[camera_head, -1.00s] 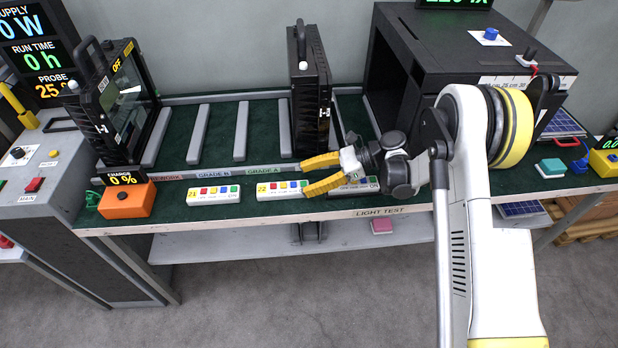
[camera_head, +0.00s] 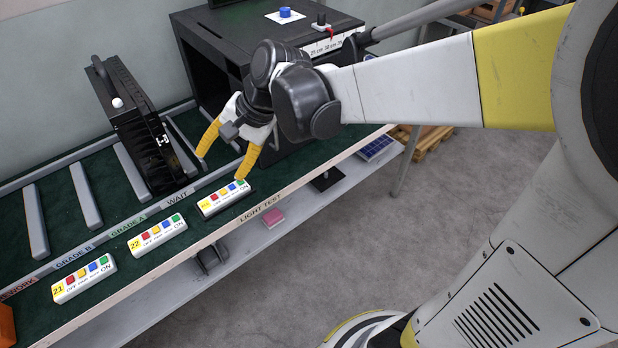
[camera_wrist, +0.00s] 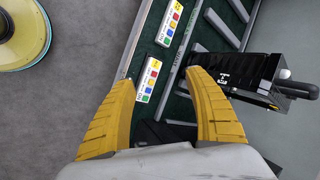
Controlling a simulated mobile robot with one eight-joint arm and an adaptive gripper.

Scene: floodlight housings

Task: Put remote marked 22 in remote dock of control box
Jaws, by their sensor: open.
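The remote marked 22 (camera_head: 157,235) is a white bar with a yellow number label and several coloured buttons. It lies near the bench's front edge, between the remote marked 21 (camera_head: 84,279) and a third similar remote (camera_head: 224,197). My gripper (camera_head: 220,167) is open and empty, with its yellow fingers above and behind the third remote. In the wrist view, two remotes lie beyond the fingers, the nearer one (camera_wrist: 148,80) between and below the tips; their numbers are too small to read. I cannot make out a control box with a remote dock.
A black floodlight housing (camera_head: 140,130) stands upright on the slatted green bench, left of my gripper. A large black box (camera_head: 200,60) stands behind my gripper. A lower shelf (camera_head: 190,280) holds a pink block (camera_head: 272,217). Bare floor lies in front.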

